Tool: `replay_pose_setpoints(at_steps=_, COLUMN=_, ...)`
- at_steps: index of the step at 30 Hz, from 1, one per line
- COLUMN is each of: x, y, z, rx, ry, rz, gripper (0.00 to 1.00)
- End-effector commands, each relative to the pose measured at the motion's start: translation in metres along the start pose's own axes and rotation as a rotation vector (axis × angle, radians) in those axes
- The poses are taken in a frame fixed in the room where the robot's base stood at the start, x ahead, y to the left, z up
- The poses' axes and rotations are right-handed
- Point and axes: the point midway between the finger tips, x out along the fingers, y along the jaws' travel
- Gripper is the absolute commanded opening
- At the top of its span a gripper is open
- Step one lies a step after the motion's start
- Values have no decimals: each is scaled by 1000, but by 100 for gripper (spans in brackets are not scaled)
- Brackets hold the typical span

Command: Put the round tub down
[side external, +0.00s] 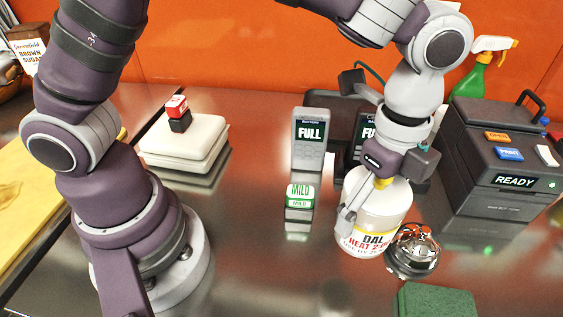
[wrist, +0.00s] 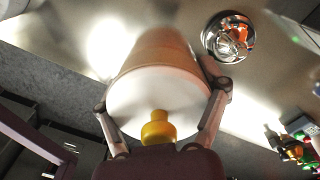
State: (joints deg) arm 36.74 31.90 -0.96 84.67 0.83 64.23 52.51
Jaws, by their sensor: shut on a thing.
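The round tub (side external: 373,222) is white with a label reading "DAL" and "HEAT 2". My gripper (side external: 367,205) is shut on it from above, with a finger down the tub's left side in the side view. In the wrist view, my gripper (wrist: 167,103) has a finger on each side of the tub (wrist: 150,88), whose pale lid faces the camera. The tub is upright or nearly so. I cannot tell whether its base touches the steel counter (side external: 260,265).
A shiny metal bell (side external: 412,251) is close to the tub's right side. A green pad (side external: 436,301) lies in front. A small "MILD" block (side external: 300,196) and "FULL" device (side external: 309,140) stand left. A dark "READY" machine (side external: 505,160) stands right.

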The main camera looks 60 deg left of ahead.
Motion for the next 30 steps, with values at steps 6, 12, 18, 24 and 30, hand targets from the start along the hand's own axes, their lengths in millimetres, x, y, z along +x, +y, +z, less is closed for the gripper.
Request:
replay_pose_setpoints(at_steps=6, x=-4, y=-48, z=59, rx=71, ry=-4, rz=-5, gripper=33)
replay_pose_setpoints(at_steps=12, x=30, y=-55, z=72, rx=99, ry=-7, rz=2, gripper=33)
replay_pose_setpoints(at_steps=18, x=66, y=-56, z=72, rx=98, ry=-7, rz=-1, gripper=33)
replay_pose_setpoints(at_steps=24, x=96, y=-57, z=71, rx=99, ry=-6, rz=-4, gripper=33)
replay_pose_setpoints(at_steps=30, x=95, y=-57, z=71, rx=99, ry=-5, rz=-6, gripper=33)
